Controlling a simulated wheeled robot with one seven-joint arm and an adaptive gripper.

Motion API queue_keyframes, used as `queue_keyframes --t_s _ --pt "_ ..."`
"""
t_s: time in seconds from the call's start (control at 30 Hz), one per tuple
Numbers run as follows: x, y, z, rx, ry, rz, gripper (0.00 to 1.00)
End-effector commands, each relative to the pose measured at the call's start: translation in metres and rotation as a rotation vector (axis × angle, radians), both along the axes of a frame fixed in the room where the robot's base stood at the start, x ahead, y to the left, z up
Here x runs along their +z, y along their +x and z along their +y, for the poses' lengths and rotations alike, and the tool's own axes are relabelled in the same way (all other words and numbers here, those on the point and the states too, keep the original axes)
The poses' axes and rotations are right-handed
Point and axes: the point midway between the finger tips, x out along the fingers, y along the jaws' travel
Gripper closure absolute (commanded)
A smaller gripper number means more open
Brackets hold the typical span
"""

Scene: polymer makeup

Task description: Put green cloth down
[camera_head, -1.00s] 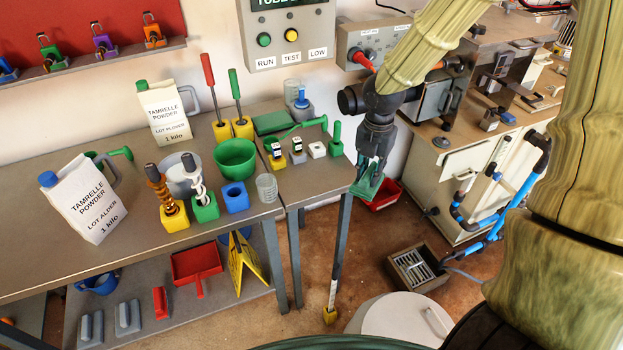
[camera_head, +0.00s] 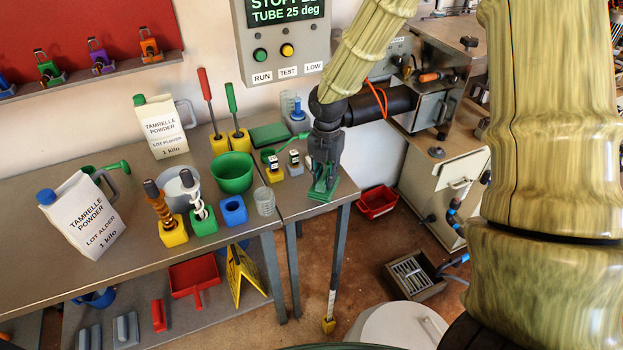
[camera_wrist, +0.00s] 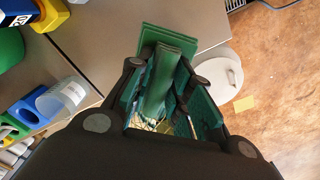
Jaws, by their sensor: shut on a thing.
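My gripper (camera_head: 323,172) is shut on a green thing (camera_head: 322,194), which I take for the green cloth. In the head view it is at the right front corner of the small table (camera_head: 305,208), and it looks low. In the wrist view my gripper (camera_wrist: 165,100) has a green bar-like shape (camera_wrist: 160,85) between its jaws. A flat green piece (camera_wrist: 160,36) lies beyond it, near the table edge. I cannot tell whether the two are one piece, or whether the cloth touches the table. A green flat block (camera_head: 270,134) lies at the table's back.
Small white and dark pieces (camera_head: 294,165) and a clear beaker (camera_head: 265,201) stand left of my gripper. A green bowl (camera_head: 234,173) is farther left. A red bin (camera_head: 377,202) and a white round lid (camera_head: 395,327) are below, past the edge.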

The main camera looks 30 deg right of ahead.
Motion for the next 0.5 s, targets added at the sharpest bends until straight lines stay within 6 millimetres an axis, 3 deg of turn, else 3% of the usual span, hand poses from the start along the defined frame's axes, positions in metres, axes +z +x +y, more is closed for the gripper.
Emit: queue_keyframes --t_s 0.2,0.5 --pt "-0.002 0.024 0.022 0.001 -0.001 0.0 1.0" --pt "-0.011 0.028 0.026 -0.001 0.0 0.001 1.0"
